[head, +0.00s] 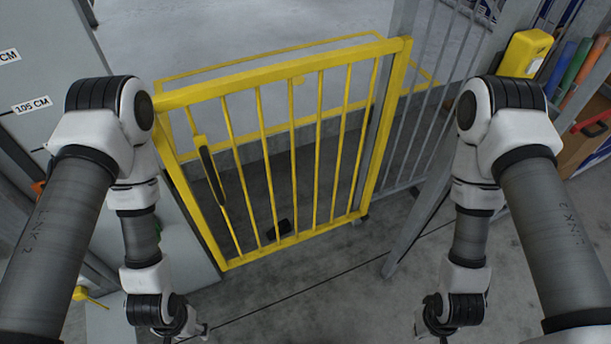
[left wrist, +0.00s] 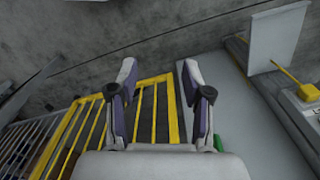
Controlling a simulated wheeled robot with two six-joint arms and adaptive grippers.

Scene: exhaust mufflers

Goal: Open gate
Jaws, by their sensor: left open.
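The yellow barred gate (head: 280,72) spans the gap between a grey panel on the left and grey posts on the right. A long black handle (head: 211,175) is on its left side. The gate's bars also show in the left wrist view (left wrist: 172,108), behind the fingers. My left gripper (left wrist: 160,85) is open and empty, with its two fingers spread. In the head view it is low on the left, in front of the gate and apart from the handle. My right gripper (head: 422,326) is low on the right, mostly hidden by its wrist.
A grey panel with height labels (head: 32,105) stands at the left, with a yellow lever (head: 88,296) low beside it. Grey fence bars (head: 425,110) and a yellow box (head: 525,53) are at the right.

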